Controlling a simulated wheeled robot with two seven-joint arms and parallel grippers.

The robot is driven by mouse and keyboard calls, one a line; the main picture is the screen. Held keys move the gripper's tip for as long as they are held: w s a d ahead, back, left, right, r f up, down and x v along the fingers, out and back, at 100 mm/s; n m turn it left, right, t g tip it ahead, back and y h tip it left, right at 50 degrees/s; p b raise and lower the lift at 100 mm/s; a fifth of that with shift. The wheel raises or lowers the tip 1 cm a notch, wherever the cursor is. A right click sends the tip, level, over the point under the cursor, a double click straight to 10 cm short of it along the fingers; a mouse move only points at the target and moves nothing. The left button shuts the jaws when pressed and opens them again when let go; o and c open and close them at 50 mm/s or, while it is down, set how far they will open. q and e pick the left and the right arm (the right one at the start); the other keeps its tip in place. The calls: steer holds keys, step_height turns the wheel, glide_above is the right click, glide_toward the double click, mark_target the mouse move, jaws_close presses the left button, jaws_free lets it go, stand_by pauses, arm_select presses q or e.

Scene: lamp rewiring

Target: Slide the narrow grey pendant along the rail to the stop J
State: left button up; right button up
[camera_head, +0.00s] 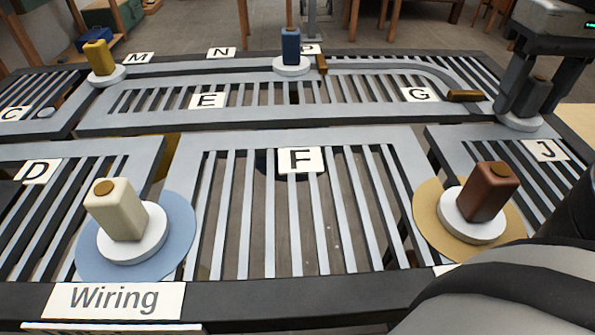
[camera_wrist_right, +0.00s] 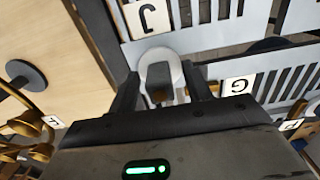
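The narrow grey pendant (camera_head: 531,98) stands upright on a white disc at the upper right, near the right end of the slot past label G and a little above the label J (camera_head: 545,150). My right gripper (camera_head: 527,100) points down around it, one finger on each side. In the right wrist view the pendant's white disc (camera_wrist_right: 160,56) lies between the fingers (camera_wrist_right: 160,98), close to label J (camera_wrist_right: 147,18). The fingers stand apart, with narrow gaps beside the pendant; firm contact does not show. My left gripper is out of view.
A blue pendant (camera_head: 290,46), yellow pendant (camera_head: 99,58), cream pendant (camera_head: 116,210) and red-brown pendant (camera_head: 488,190) stand elsewhere on the slatted board. A brown piece (camera_head: 464,96) lies on the rail just left of my right gripper. My right arm covers the lower right corner.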

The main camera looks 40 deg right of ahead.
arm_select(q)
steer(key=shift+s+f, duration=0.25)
arm_select(e)
steer(key=shift+r+p, duration=0.4)
steer(key=shift+r, duration=0.15)
arm_select(q)
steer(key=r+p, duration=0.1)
steer(key=p, duration=0.1)
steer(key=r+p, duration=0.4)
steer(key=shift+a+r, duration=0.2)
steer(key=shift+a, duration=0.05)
arm_select(e)
step_height(320, 180, up, 15)
